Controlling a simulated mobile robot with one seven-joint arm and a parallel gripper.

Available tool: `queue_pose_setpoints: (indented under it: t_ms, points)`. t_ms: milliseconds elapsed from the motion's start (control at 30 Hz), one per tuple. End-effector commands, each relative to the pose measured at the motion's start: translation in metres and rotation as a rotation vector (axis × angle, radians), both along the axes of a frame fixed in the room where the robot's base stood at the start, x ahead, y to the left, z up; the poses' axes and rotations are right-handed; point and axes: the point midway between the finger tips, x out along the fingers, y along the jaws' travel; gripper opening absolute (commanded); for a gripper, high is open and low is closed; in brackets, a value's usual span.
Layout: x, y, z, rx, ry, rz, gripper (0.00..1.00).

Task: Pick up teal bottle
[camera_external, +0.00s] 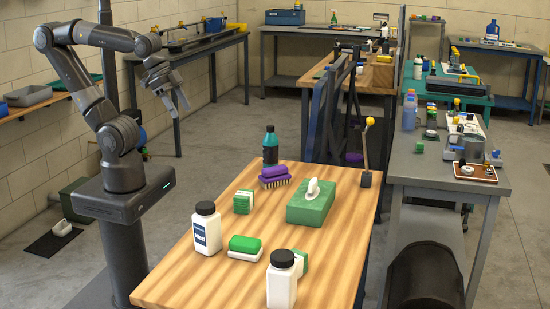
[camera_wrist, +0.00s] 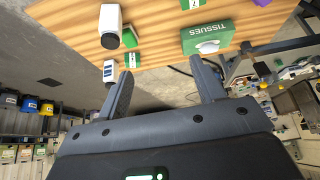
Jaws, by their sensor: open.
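The teal bottle (camera_external: 270,148) has a black cap and stands upright at the far end of the wooden table (camera_external: 170,291). I cannot make it out in the wrist view. My gripper (camera_external: 178,108) is open and empty, raised in the air to the left of the bottle and apart from it. In the wrist view the two fingers of my gripper (camera_wrist: 161,70) are spread with nothing between them, and the table appears inverted at the top.
A purple brush (camera_external: 274,176) lies close in front of the bottle. A green tissue box (camera_external: 309,207) stands to its right. Two white bottles with black caps (camera_external: 206,230) (camera_external: 282,283) and green-and-white items (camera_external: 245,246) are nearer. A grey bench (camera_external: 430,173) stands right.

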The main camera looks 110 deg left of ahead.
Motion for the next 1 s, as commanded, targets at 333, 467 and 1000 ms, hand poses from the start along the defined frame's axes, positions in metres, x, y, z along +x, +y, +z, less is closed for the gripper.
queue_pose_setpoints:
  t_ms: [333, 467, 1000]
  points:
    - [0.003, 0.002, 0.001, 0.002, 0.004, 0.005, 0.57]
    - [0.018, 0.013, 0.008, 0.008, 0.029, 0.034, 0.57]
    - [0.129, 0.162, 0.020, 0.015, 0.235, 0.243, 0.57]
